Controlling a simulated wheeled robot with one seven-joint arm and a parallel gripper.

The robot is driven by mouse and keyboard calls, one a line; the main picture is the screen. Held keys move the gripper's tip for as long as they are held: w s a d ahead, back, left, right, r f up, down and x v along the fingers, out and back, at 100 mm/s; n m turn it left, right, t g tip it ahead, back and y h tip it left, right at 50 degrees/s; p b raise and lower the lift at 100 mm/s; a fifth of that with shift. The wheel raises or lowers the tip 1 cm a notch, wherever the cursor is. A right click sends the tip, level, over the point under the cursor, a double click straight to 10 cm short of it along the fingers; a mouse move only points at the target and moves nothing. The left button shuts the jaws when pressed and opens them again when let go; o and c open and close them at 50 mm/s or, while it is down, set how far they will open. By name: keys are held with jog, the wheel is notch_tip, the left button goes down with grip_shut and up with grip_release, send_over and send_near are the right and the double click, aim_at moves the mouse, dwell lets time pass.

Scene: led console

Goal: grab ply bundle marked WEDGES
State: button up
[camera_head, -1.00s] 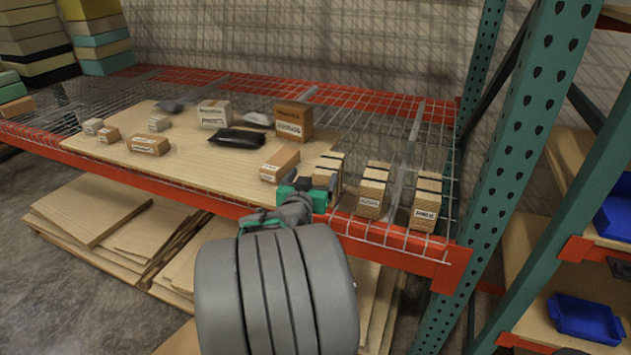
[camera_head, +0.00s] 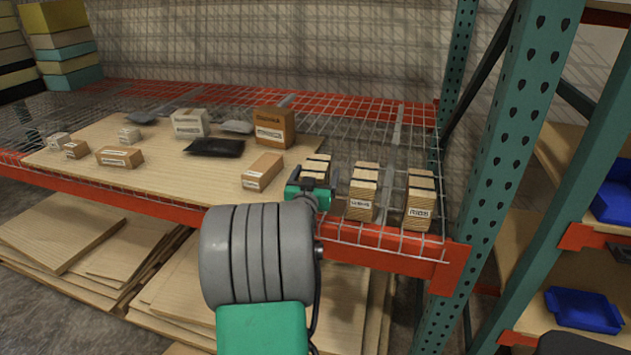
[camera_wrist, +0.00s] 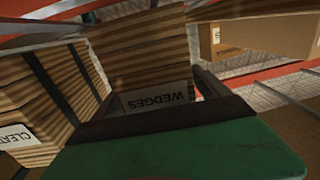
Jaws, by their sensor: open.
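The ply bundle marked WEDGES (camera_wrist: 148,75) is a striped block with a white label, upside down in the wrist view. In the head view it is the leftmost of three bundles (camera_head: 316,166), partly hidden behind my gripper. My green gripper (camera_head: 311,188) is at its front, at the shelf's front edge. In the wrist view the dark fingers are apart, one toward each side of the WEDGES bundle. I cannot tell how far they reach along it or whether they touch it.
A bundle whose label begins CLEA (camera_wrist: 28,115) stands close beside it, the middle one (camera_head: 362,192) in the head view. A third bundle (camera_head: 420,200) stands further right. A brown carton (camera_head: 263,172) lies to the left. The red shelf beam (camera_head: 380,236) and green upright (camera_head: 500,160) border the area.

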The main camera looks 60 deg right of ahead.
jog(key=shift+c, duration=0.4)
grip_shut()
dwell(0.6)
